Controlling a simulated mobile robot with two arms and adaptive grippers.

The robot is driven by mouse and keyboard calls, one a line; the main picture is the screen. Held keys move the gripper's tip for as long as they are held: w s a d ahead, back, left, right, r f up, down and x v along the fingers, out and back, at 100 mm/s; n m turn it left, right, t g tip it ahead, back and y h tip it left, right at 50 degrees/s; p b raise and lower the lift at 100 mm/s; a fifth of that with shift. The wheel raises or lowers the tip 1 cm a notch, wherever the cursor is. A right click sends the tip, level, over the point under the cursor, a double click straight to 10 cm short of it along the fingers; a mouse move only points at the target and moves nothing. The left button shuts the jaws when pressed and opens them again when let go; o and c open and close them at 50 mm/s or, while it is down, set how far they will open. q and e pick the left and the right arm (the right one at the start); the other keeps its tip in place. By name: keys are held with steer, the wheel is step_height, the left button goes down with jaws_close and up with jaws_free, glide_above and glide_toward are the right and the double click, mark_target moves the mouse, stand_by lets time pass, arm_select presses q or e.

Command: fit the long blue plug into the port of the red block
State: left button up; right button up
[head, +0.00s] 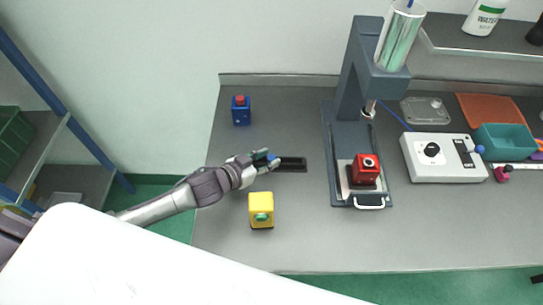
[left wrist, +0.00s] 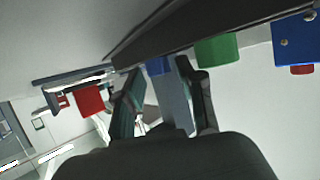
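The red block (head: 364,169) sits in the fixture at the foot of the press, with a round port on its face; it also shows in the left wrist view (left wrist: 90,100). The long blue plug (head: 273,157) is at the left end of a black rack (head: 292,164). Its blue part shows between my fingertips in the left wrist view (left wrist: 158,65). My left gripper (head: 266,160) is at the plug with its fingers apart on either side of it; no firm contact can be made out. My right gripper is not in view.
A yellow block (head: 261,207) with a green plug stands in front of the rack. A blue block (head: 241,112) with a red top stands behind it. The press (head: 352,90) rises over the red block. A white control box (head: 443,158) stands right. The front table is clear.

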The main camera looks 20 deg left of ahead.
arm_select(q)
steer(key=shift+d, duration=0.1)
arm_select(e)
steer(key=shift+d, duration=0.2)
arm_select(q)
steer(key=shift+c, duration=0.3)
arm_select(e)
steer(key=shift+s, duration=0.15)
arm_select(q)
steer(key=c, duration=0.4)
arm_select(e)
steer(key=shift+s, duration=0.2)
